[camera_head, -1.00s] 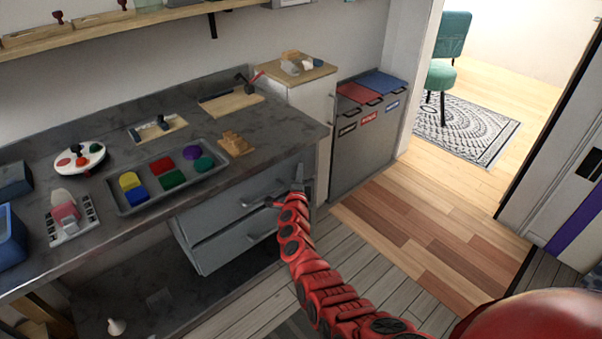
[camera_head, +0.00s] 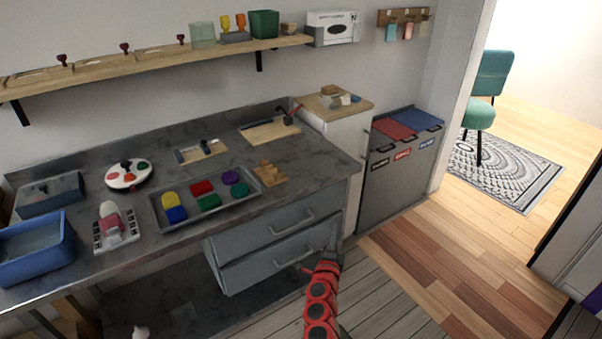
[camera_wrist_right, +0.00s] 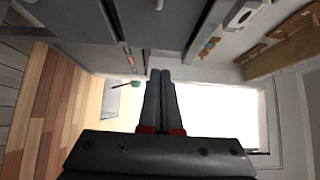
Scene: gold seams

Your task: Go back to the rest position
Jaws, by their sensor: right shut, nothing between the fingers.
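My right gripper (camera_head: 322,257) is in front of the grey drawers (camera_head: 270,240) under the counter, at the end of my red arm. Its fingers show closed together in the right wrist view (camera_wrist_right: 160,76), with nothing between them. I cannot tell from the head view whether it touches the drawer front. My left gripper is in neither view.
The dark counter (camera_head: 110,235) holds a tray (camera_head: 222,208) of coloured blocks, a blue bin (camera_head: 68,254) and a round white board (camera_head: 115,184). Labelled bins (camera_head: 385,185) stand to the right. The wooden floor (camera_head: 440,250) on the right is clear.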

